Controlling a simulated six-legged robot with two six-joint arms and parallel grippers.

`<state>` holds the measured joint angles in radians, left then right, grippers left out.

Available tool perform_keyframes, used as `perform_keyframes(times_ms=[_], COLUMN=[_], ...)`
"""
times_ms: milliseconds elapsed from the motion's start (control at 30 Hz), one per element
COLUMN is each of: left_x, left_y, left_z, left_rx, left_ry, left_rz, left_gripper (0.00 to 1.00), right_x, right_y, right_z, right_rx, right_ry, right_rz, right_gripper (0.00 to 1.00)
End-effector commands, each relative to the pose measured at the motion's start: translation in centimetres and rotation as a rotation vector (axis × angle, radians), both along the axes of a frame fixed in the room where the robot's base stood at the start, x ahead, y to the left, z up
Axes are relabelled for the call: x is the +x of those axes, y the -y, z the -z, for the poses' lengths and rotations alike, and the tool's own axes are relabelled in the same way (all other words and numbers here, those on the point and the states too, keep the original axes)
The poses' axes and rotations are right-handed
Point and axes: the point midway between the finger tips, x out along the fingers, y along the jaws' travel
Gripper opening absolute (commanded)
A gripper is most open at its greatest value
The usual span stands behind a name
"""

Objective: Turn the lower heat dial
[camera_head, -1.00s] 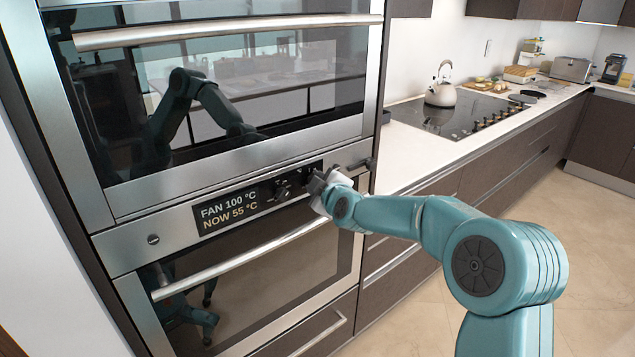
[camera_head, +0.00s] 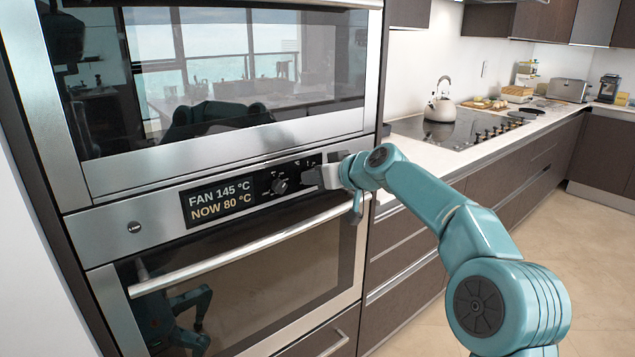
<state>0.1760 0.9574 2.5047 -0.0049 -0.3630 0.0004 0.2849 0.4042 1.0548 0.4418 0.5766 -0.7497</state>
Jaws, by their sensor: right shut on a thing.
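The lower oven's control panel (camera_head: 160,227) runs across the front between the two oven doors. Its display (camera_head: 217,203) reads "FAN 145 °C" and "NOW 80 °C". A dark dial (camera_head: 280,186) shows just right of the display, clear of my gripper. My right gripper (camera_head: 320,176) is at the panel to the right of that dial, shut on the heat dial, which its fingers and wrist mostly hide. My left gripper is out of view.
The lower oven's door handle (camera_head: 230,250) sticks out just below the panel. The upper oven (camera_head: 225,150) is above. To the right, a counter (camera_head: 420,152) holds a cooktop (camera_head: 455,133) and a kettle (camera_head: 438,105). The floor (camera_head: 580,250) at the right is clear.

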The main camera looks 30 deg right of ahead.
Motion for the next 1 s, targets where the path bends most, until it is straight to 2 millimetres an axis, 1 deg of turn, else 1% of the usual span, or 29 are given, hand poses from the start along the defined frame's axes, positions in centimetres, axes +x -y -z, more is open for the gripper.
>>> perform_keyframes(times_ms=[700, 1000], left_x=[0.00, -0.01], left_y=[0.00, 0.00], left_z=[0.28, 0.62], left_rx=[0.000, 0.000], left_ry=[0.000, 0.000], left_rz=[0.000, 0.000], left_gripper=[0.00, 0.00], right_x=[0.05, 0.05], right_y=[0.31, 0.33], right_z=[0.20, 0.27], right_rx=[0.673, 0.895], right_ry=[-0.052, -0.069], right_rz=[0.001, 0.001], right_gripper=[0.00, 0.00])
